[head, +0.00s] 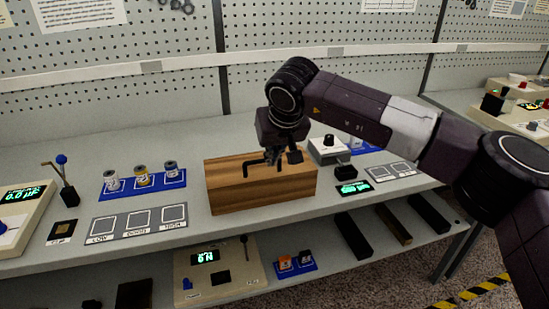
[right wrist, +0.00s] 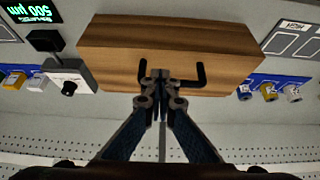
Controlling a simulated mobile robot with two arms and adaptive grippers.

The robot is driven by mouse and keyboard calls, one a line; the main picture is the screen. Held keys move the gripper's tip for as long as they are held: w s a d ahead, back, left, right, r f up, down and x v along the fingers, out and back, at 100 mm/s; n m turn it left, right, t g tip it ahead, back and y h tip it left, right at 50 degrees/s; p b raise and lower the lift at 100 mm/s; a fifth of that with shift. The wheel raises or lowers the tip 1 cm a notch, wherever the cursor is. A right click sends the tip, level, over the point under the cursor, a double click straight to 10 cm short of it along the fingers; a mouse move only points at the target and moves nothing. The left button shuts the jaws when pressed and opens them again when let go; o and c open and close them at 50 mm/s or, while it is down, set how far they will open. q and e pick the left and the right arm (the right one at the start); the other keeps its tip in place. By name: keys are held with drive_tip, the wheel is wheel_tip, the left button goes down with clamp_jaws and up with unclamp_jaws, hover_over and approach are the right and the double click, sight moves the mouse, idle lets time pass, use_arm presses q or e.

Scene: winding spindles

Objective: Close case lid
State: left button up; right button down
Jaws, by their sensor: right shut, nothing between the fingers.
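A wooden case (head: 262,194) sits on the upper shelf of the bench, its brown grain facing front. It looks like a closed block; I see no open gap, and cannot make out a lid seam. A black bar handle (head: 246,170) shows on it, and in the right wrist view the handle (right wrist: 200,76) stands out against the wood. My right gripper (head: 274,158) is shut at the handle, its fingertips (right wrist: 160,76) over one part of it and hiding that part. Nothing shows between the fingers; I cannot tell whether they touch the handle or wood. My left gripper is out of view.
Left of the case are a blue rack (head: 145,188) with several small spools and labelled squares (head: 139,222). Right of it are a white box with a black knob (head: 328,150) and a green display (head: 354,188). Dark bars and a panel lie on the lower shelf.

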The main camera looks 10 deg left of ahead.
drive_tip(key=shift+s+d+f, duration=0.15)
drive_tip(key=shift+s+f, duration=0.1)
drive_tip(key=shift+f, duration=0.4)
